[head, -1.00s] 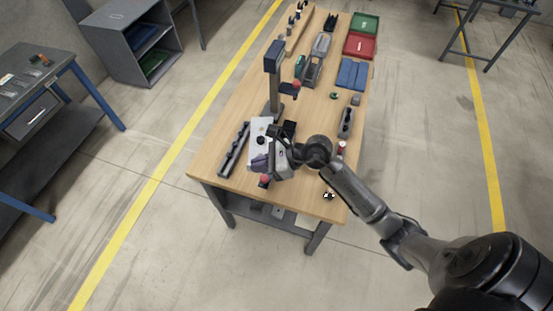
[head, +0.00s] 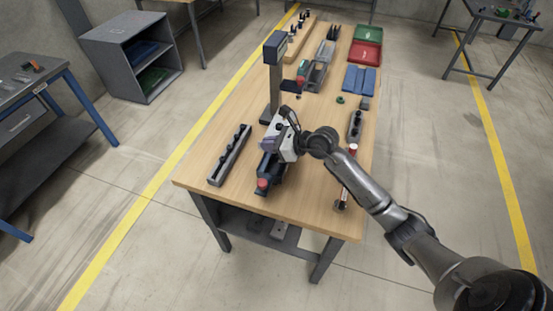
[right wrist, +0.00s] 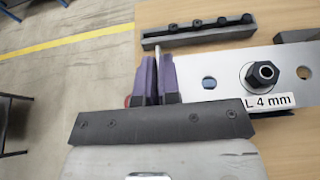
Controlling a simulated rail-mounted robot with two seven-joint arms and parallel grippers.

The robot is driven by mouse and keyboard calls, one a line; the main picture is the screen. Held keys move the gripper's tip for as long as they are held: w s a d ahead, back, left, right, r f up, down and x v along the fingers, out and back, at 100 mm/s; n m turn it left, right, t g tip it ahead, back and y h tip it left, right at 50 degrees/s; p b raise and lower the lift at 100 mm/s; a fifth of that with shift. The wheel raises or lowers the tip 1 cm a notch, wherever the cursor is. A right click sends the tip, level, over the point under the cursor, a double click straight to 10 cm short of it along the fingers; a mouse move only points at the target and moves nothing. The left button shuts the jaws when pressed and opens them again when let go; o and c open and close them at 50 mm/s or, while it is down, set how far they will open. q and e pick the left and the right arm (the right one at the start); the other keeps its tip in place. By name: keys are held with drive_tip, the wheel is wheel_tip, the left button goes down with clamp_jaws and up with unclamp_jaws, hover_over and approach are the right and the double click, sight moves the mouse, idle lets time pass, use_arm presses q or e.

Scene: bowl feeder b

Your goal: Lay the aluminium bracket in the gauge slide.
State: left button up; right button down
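My right gripper (head: 270,143) is over the near half of the bench, just in front of the upright gauge stand (head: 275,85). In the right wrist view its purple fingers (right wrist: 157,75) are closed on a thin pale edge. This looks like the upright flange of the aluminium bracket (right wrist: 225,78), a plate with holes, a dark hex nut and an "L 4 mm" label. In the head view the bracket is mostly hidden by the gripper. A dark fixture with a red knob (head: 263,183), perhaps the gauge slide, lies just below the gripper. My left gripper is not in view.
A dark rail with several knobs (head: 229,155) lies left of the gripper; a shorter one (head: 355,125) lies right. The bench's near left corner is clear.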

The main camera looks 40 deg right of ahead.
drive_tip(key=shift+f+b, duration=0.4)
drive_tip(key=shift+f, duration=4.3)
drive_tip(key=shift+f+b, duration=0.4)
drive_tip(key=shift+f, duration=0.2)
drive_tip(key=c, duration=1.3)
unclamp_jaws()
